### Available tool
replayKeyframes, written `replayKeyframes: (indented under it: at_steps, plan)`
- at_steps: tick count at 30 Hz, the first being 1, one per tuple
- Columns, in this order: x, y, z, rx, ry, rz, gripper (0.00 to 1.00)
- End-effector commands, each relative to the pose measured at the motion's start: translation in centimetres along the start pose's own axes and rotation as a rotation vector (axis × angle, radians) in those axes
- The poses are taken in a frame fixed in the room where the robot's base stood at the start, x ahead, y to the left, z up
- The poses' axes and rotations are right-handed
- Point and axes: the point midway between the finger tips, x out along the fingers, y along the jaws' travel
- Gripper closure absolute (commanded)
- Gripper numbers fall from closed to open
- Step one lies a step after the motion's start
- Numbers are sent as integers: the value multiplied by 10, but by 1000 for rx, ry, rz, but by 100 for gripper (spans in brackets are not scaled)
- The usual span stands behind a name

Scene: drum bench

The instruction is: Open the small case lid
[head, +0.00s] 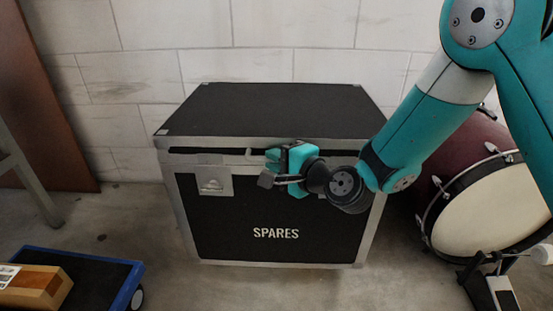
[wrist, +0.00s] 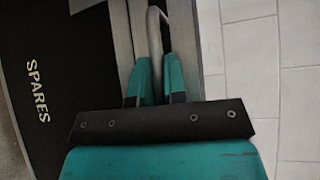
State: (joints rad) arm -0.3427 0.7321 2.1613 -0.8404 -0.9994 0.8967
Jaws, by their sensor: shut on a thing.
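The small case is a black box with grey metal edges and the word SPARES on its front (head: 275,215); it also shows in the wrist view (wrist: 75,65). Its black lid (head: 270,108) lies nearly flat on top. A dark strip runs between the lid's front rim and the body; I cannot tell whether it is an open gap. A pale metal bar handle (wrist: 154,32) stands out at the lid's front edge, partly hidden in the head view. My gripper (wrist: 159,75) is shut on this handle, one finger on each side; in the head view it is at the front middle (head: 272,168).
A drum (head: 490,205) with a pedal (head: 500,290) stands right of the case. A blue-edged trolley (head: 115,275) carrying a brown box (head: 40,288) is at lower left. A pale block wall (head: 300,60) is close behind the case. Floor in front is clear.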

Motion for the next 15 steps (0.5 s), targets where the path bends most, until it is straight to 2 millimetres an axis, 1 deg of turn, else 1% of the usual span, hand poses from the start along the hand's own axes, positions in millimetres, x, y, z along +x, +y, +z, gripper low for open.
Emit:
replayKeyframes:
  at_steps: [5,10,12,15]
  plan:
    - [-2,-22,1,-2,1,-2,100]
    - [-2,-51,2,-4,2,-4,100]
    - [-2,-59,2,-3,2,-4,100]
    - [-2,-62,1,-3,2,-3,100]
